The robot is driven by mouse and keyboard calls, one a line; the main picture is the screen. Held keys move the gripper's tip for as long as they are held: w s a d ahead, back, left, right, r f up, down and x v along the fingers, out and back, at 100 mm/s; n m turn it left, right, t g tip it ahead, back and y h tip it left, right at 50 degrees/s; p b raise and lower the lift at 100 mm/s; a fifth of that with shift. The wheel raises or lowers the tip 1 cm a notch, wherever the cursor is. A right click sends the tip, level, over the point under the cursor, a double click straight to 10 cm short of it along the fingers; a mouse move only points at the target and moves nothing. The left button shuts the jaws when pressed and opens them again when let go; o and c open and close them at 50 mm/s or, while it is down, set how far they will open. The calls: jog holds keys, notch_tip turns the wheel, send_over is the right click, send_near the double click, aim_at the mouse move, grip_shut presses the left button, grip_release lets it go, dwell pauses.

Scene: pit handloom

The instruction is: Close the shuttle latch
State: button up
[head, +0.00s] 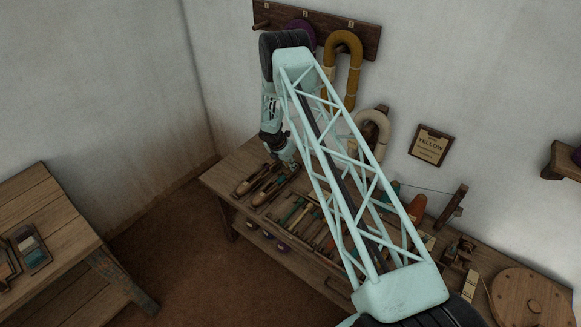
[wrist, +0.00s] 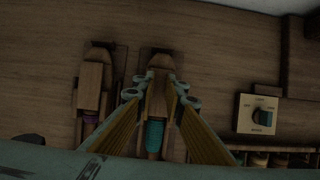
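In the wrist view two wooden shuttles lie side by side on the bench. The right shuttle (wrist: 159,103) holds a teal bobbin (wrist: 154,136); the left shuttle (wrist: 92,88) holds a purple one. My gripper (wrist: 161,77) is open, with its yellow-padded fingers on either side of the right shuttle. Wood shows between the fingertips; whether they touch it I cannot tell. The latch cannot be made out clearly. In the head view the shuttles (head: 252,182) lie at the bench's left end, and my gripper (head: 285,160) is low over that end, its fingers not clear.
A small box with a dial (wrist: 262,114) stands right of the shuttles. A tray of tools (head: 308,222) lies farther along the bench (head: 226,178). Yarn hanks (head: 343,65) hang on the wall. Another table (head: 48,220) stands at left.

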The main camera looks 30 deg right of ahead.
jog(key=shift+r, duration=0.1)
jog(key=v, duration=1.1)
jog(key=shift+r, duration=0.4)
jog(key=shift+a, duration=0.1)
dwell(0.7)
